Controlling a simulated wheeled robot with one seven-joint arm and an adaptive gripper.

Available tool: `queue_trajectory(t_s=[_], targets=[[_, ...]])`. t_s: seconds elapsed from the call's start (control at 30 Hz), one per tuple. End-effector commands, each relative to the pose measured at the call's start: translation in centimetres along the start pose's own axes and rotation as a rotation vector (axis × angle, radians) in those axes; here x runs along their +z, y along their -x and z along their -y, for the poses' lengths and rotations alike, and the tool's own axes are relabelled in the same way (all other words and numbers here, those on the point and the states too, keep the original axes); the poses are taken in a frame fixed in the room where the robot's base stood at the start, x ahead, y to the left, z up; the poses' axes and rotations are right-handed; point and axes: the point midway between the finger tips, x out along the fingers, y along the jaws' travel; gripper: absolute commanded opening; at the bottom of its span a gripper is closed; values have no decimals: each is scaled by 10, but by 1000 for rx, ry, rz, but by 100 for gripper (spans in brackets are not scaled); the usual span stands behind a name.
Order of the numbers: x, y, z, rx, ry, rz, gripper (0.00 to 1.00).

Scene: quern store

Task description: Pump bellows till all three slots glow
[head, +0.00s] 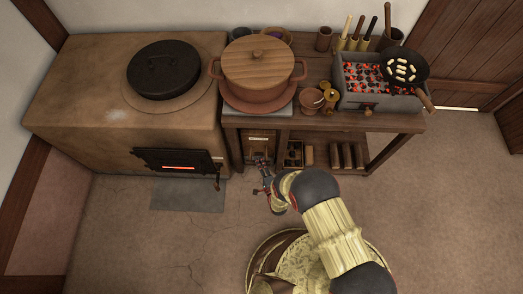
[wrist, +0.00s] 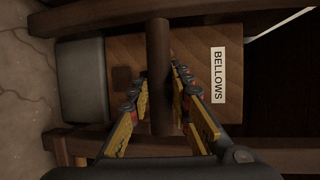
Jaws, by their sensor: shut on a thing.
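The bellows (wrist: 200,50) is a wooden box with a white "BELLOWS" label. In the head view it (head: 259,135) sits under the table, right of the clay stove. Its handle (wrist: 158,40) is a dark brown bar across the box. My gripper (wrist: 159,85) is shut on this handle, one finger on each side; in the head view my gripper (head: 261,164) is low in front of the bellows. The stove's dark fire door (head: 160,158) shows an orange-red glow (head: 178,167) in its lower part; I cannot tell separate slots at this size.
The wooden table (head: 395,122) holds a lidded clay pot (head: 258,68), a brazier of glowing coals (head: 365,104) and a pan (head: 404,66). Small boxes stand on its lower shelf. The floor (head: 440,200) at right is clear.

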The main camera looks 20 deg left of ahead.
Motion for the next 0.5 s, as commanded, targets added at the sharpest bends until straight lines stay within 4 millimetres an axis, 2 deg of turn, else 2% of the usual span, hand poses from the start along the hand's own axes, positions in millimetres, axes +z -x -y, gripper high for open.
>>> queue_trajectory(t_s=[0.03,0.2,0.33,0.5], targets=[[12,20,-6,14,5,12,0],[27,58,-16,14,6,12,0],[36,82,-21,13,5,11,0],[42,98,-24,10,7,10,0]])
